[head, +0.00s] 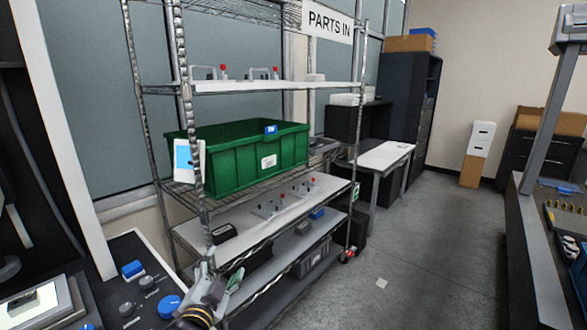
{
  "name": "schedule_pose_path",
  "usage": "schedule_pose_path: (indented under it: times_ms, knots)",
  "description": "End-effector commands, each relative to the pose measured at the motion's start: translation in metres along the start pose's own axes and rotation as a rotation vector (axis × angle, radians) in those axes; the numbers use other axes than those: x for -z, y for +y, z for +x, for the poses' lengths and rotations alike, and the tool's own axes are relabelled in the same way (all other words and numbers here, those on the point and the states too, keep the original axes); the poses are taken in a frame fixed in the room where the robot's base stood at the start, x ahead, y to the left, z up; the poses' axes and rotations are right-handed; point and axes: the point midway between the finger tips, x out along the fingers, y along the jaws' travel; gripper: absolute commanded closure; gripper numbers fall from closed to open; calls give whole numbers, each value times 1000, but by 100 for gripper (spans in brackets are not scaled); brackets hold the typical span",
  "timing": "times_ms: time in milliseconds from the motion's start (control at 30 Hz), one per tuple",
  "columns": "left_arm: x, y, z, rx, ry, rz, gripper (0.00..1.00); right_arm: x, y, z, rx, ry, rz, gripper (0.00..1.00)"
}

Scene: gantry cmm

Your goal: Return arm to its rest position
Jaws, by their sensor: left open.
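My left gripper (208,270) shows at the bottom of the head view, left of centre, with its wrist below it at the picture's lower edge. It points up and away, in front of the lower shelves of the wire rack (187,110). It is open, and I see nothing held between its fingers. Whether it touches the rack I cannot tell. My right gripper is out of the picture.
A green bin (235,165) sits on the rack's middle shelf, with clamp-like fixtures (285,195) on a lower shelf. A dark bench with blue caps (168,306) lies left of my gripper. A tool bench (540,250) stands right. The floor (420,240) between is mostly clear.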

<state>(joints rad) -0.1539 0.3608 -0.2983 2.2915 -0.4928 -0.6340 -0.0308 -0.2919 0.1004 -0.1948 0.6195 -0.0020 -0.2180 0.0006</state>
Motion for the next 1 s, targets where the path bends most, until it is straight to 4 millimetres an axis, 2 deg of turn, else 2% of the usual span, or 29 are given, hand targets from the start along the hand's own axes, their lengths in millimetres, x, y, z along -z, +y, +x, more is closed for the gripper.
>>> schedule_pose_path:
  times_ms: [100, 367, 600, 800, 1000]
  knots:
    - [-34, 13, -14, -43, -138, -85, 26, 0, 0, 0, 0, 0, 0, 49]
    - [-100, 49, -58, -154, -432, -247, 26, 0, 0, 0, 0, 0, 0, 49]
    - [-148, 87, -116, -276, -700, -378, 26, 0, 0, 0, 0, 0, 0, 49]
    - [-171, 113, -167, -375, -890, -461, 26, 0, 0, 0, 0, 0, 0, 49]
    - [-180, 128, -200, -440, -1002, -506, 26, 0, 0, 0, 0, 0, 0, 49]
